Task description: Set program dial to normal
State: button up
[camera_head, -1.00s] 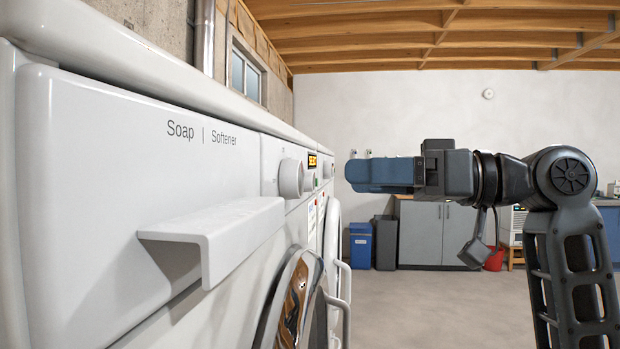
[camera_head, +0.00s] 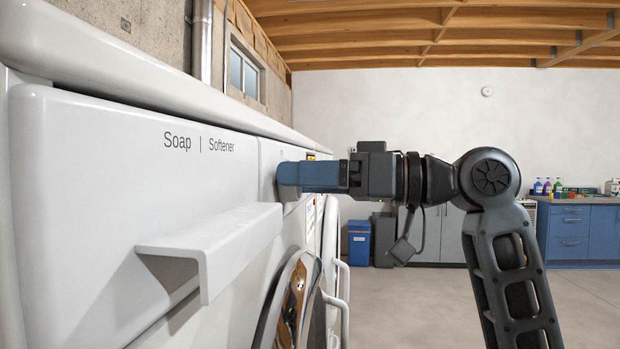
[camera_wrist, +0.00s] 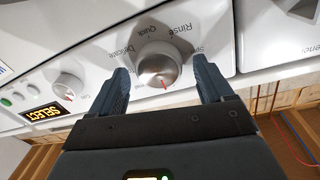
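The program dial (camera_wrist: 158,65) is a round silver-white knob on the white washer panel. Its red pointer mark lies on the edge nearest my gripper's palm. Printed around it are "Rinse", "Quick", "Delicate" and a partly hidden label ending in "mal", close to the pointer. I cannot tell exactly which label the pointer lines up with. My gripper (camera_wrist: 163,85) is open, one finger on each side of the dial, with gaps visible between fingers and knob.
The drawer handle (camera_head: 215,243) juts out nearer the head camera. The round door (camera_head: 290,305) is below. The floor to the right is clear.

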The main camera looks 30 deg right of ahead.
jog(key=c, duration=1)
jog(key=shift+r+m+p, duration=0.15)
jog(key=shift+m+p, duration=0.25)
jog(key=shift+p, duration=0.25)
jog(key=m+p, duration=0.3)
jog(key=p, duration=0.2)
jog(key=m+p, duration=0.4)
jog(key=p, duration=0.1)
jog(key=shift+w+d+m+g+p, duration=0.15)
jog(key=shift+m+g+p, duration=0.15)
jog(key=shift+p, duration=0.1)
jog(key=o, duration=1.1)
jog(key=shift+c, duration=0.2)
